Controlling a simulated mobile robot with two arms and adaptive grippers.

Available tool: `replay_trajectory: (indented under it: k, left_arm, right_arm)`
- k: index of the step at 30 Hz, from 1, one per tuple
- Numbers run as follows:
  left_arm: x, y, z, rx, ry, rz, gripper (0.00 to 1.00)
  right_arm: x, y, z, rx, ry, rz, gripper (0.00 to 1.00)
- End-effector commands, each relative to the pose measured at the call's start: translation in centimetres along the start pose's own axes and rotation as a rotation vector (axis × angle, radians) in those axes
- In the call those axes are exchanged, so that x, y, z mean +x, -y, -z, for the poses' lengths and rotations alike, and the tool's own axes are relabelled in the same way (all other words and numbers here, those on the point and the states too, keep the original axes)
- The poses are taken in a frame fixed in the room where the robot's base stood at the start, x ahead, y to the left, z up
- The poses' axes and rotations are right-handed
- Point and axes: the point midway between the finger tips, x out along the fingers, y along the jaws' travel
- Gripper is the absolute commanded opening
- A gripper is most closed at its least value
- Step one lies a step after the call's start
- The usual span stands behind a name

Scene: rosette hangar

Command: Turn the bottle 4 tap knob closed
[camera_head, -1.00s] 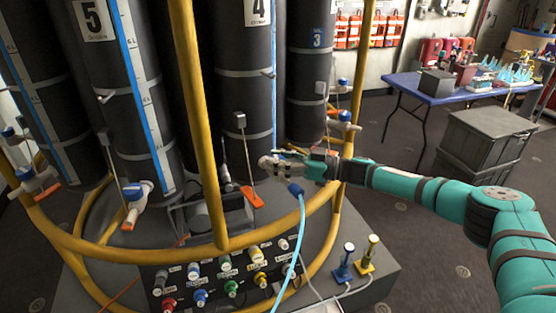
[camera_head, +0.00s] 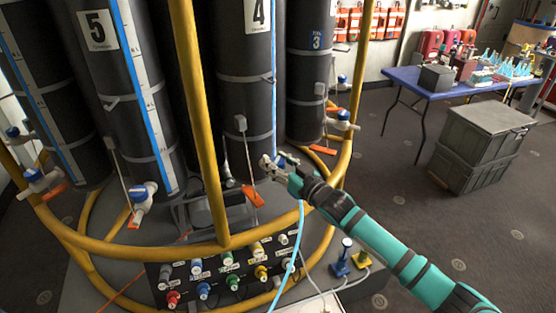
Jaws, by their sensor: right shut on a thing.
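Bottle 4 (camera_head: 258,60) is a tall black cylinder with a white number label, at the upper middle. An orange piece (camera_head: 253,196) hangs at its lower front. My right gripper (camera_head: 268,163) reaches in from the right, with its fingertips at the lower right side of bottle 4. It is shut at the place of the bottle 4 tap knob, which its fingers hide. I cannot see which way the knob is turned. My left gripper is not in view.
Bottle 5 (camera_head: 115,90) and bottle 3 (camera_head: 306,80) flank it, each with a blue-and-white tap. A yellow post (camera_head: 190,100) and rail (camera_head: 120,248) stand in front. A light-blue hose (camera_head: 292,262) passes below my right wrist. Grey crates (camera_head: 470,150) stand at right.

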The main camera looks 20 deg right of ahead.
Motion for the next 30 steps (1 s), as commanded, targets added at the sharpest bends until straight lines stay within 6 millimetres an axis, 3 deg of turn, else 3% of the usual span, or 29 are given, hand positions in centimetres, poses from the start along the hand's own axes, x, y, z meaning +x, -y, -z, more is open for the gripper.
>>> replay_trajectory:
  k: [15, 30]
  left_arm:
    - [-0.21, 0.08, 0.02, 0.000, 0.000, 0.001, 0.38]
    - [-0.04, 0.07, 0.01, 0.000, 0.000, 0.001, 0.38]
  right_arm:
    - [0.05, 0.18, -0.11, 0.003, 0.001, -0.330, 0.07]
    - [0.08, 0.04, 0.13, -0.007, -0.002, -0.410, 0.07]
